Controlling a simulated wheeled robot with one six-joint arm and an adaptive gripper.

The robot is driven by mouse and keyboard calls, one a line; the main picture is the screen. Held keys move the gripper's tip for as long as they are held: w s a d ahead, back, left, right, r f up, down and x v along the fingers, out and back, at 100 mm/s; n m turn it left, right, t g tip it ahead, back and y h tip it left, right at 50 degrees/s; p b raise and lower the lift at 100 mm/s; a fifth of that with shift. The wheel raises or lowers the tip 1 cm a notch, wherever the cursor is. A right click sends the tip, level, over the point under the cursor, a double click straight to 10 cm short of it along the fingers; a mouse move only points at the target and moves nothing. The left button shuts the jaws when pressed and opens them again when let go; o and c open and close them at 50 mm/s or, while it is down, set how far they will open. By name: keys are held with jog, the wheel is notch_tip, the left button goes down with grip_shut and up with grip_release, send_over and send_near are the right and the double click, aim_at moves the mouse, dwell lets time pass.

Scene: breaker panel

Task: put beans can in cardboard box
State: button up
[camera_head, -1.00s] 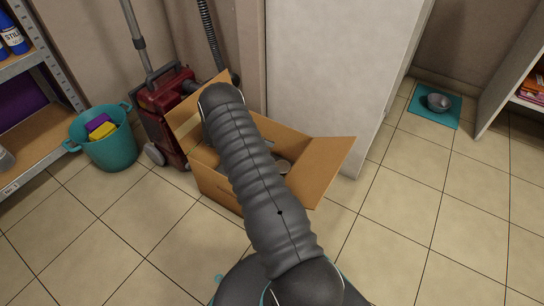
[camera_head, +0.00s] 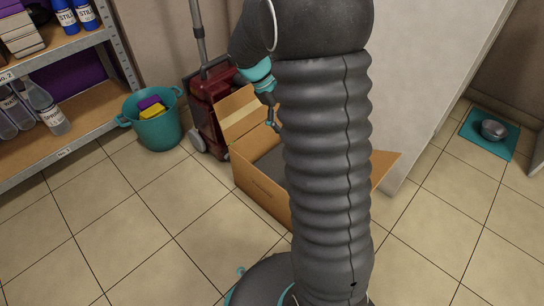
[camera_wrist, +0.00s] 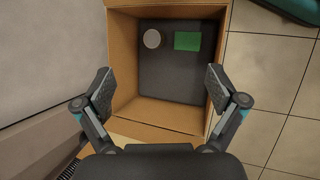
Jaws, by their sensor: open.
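The cardboard box (camera_head: 262,192) stands open on the tiled floor, partly hidden behind my arm in the head view. In the wrist view, I look down into the box (camera_wrist: 122,62). A can with a round pale grey top (camera_wrist: 152,39) stands on the box's dark floor, near the far wall. Its label is not visible, so I cannot tell if it is the beans can. My gripper (camera_wrist: 158,88) is open and empty above the box, with its fingers apart and clear of the can. In the head view only part of it shows beside my arm.
A green block-like item (camera_wrist: 187,41) lies in the box right of the can. A red vacuum cleaner (camera_head: 210,105) and a teal bucket (camera_head: 158,132) stand left of the box. A shelf (camera_head: 75,108) is at far left. A bowl (camera_head: 492,130) sits on a teal mat at right.

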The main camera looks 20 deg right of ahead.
jog(key=s+a+r+m+t+y, duration=0.1)
jog(key=s+a+r+t, duration=0.1)
jog(key=s+a+r, duration=0.2)
jog(key=s+a+r+m+t+y, duration=0.2)
jog(key=s+a, duration=0.3)
jog(key=s, duration=0.5)
jog(key=s+a+r+m+t+y, duration=0.1)
jog(key=s+a+r+t+y, duration=0.1)
jog(key=s+a+r+t, duration=0.2)
jog(key=shift+s+a+r+m, duration=0.4)
jog(key=shift+s+a+r, duration=0.4)
jog(key=shift+s, duration=0.75)
